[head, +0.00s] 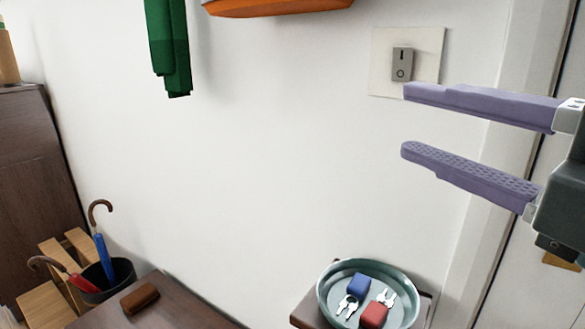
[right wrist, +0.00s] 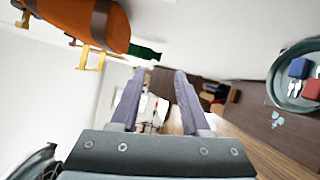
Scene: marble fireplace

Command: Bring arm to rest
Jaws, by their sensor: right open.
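My right gripper (head: 405,121) is in the head view at the right, in front of the white wall and just below a switch plate. Its two purple fingers are spread wide apart and point left, with nothing between them. In the right wrist view the same gripper (right wrist: 160,76) has its fingers apart, with a clear gap between them. The right arm comes in from the right edge, and most of it is out of view. My left gripper is in neither view.
A switch (head: 402,63) on its plate is close to the upper finger. Below, a bowl (head: 322,300) holds keys with blue and red fobs. A green scarf (head: 168,45) hangs upper left, beside an orange object (head: 280,7). Umbrellas stand in a dark bin (head: 125,272). The middle wall is clear.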

